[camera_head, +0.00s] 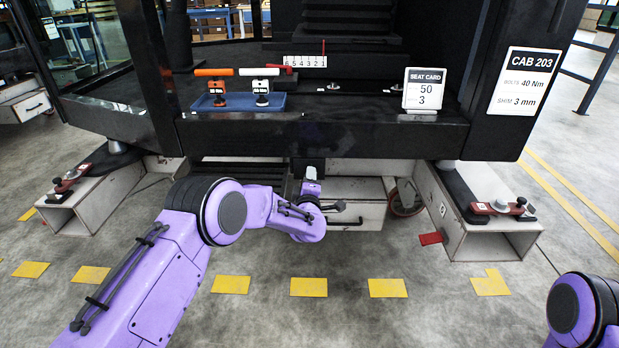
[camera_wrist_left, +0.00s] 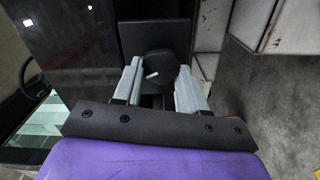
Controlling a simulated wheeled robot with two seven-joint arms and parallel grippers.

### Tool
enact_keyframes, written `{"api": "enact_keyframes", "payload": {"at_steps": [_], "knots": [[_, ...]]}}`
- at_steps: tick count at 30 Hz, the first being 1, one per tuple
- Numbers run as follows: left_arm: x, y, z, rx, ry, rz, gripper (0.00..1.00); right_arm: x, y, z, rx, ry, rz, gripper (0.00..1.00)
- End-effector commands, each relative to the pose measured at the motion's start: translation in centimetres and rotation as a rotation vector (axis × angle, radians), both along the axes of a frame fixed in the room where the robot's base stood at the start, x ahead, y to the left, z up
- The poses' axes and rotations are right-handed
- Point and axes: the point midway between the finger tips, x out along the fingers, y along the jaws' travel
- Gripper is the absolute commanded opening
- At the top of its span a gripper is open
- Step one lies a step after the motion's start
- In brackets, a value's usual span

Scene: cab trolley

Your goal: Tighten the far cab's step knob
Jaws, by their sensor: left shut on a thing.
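In the left wrist view a round black knob (camera_wrist_left: 158,64) with a short white mark sits in front of a dark square plate (camera_wrist_left: 152,32). The two grey fingers of my left gripper (camera_wrist_left: 161,84) are on either side of it, shut on it. In the head view my left gripper (camera_head: 311,178) is under the front edge of the cab (camera_head: 330,135) labelled CAB 203. The knob is hard to make out there, behind the gripper. My right arm (camera_head: 582,312) shows only at the lower right corner; its gripper is out of view.
A blue tray (camera_head: 238,108) on the cab ledge holds an orange-handled tool (camera_head: 215,84) and a white-handled tool (camera_head: 262,84). A seat card (camera_head: 424,90) reads 50 and 3. Trolley beams (camera_head: 485,195) with red clamps flank the arm.

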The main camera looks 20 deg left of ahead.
Motion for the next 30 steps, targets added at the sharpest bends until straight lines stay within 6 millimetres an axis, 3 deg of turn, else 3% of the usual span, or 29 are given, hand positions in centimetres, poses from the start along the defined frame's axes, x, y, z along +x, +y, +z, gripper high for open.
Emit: {"api": "enact_keyframes", "payload": {"at_steps": [15, 30], "knots": [[0.0, -0.2, 0.1, 0.343, 0.1, -0.004, 0.11, 0.0, 0.0, 1.4, -0.001, -0.001, 0.001, 0.0], [0.0, -0.1, 0.1, 0.42, 0.124, -0.002, 0.11, 0.0, 0.0, 1.6, -0.001, -0.001, 0.001, 0.0]]}}
